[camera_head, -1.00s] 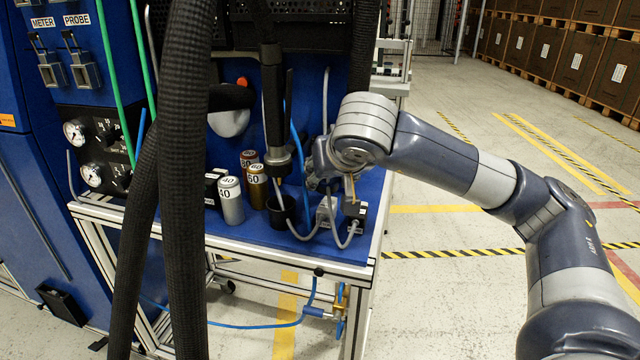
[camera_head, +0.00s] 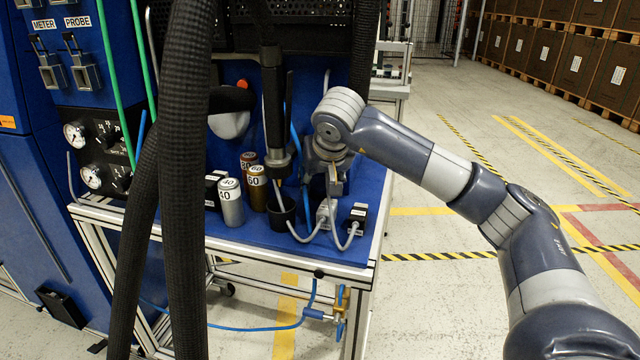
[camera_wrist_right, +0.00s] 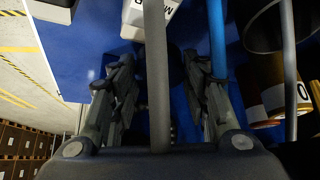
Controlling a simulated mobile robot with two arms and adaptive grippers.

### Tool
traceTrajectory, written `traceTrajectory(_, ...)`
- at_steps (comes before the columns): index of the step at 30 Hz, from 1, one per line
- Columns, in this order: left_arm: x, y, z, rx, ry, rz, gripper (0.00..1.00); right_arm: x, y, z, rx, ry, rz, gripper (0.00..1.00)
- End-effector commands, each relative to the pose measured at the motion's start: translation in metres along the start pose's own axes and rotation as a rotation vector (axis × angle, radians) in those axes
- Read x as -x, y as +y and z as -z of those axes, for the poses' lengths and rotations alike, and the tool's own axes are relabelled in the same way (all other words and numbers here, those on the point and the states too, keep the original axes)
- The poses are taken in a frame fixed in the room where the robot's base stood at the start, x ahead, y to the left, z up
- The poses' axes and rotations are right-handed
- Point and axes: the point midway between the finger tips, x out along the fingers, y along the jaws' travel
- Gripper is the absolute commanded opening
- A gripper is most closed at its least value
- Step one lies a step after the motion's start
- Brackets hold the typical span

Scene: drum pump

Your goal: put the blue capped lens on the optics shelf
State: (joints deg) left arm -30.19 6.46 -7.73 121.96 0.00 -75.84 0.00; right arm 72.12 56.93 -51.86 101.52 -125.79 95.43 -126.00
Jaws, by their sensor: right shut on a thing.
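My right gripper (camera_head: 333,186) is low over the back right part of the blue bench, behind the grey cables. In the right wrist view its two fingers (camera_wrist_right: 160,80) stand apart around a dark thing (camera_wrist_right: 175,72), partly hidden by a grey cable. I cannot make out a blue cap on it or tell whether it is the lens. A white-framed shelf (camera_head: 397,86) with small round items stands behind the bench at the right; I see no label marking it as the optics shelf. My left gripper is not in view.
Labelled cans (camera_head: 231,202) and a black cup (camera_head: 281,212) stand left of the gripper. Grey cables (camera_head: 343,241) run to small boxes (camera_head: 357,214) at the bench's right edge. Thick black hoses (camera_head: 184,200) hang at left. The floor at right is free.

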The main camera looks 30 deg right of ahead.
Motion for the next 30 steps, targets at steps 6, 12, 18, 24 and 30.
traceTrajectory(6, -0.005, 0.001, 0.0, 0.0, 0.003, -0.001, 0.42, -0.01, 0.0, -0.003, 0.001, -0.09, -0.001, 0.17)
traceTrajectory(12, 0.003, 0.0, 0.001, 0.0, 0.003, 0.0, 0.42, -0.015, 0.0, -0.005, 0.0, -0.084, 0.001, 0.17)
traceTrajectory(18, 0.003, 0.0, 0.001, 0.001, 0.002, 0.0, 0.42, -0.014, 0.0, -0.005, 0.0, -0.083, 0.0, 0.17)
traceTrajectory(24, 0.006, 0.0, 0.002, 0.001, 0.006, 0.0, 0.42, -0.017, 0.0, -0.007, 0.0, -0.084, 0.0, 0.59)
traceTrajectory(30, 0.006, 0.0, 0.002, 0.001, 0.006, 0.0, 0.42, -0.017, 0.0, -0.007, 0.0, -0.084, 0.0, 0.63)
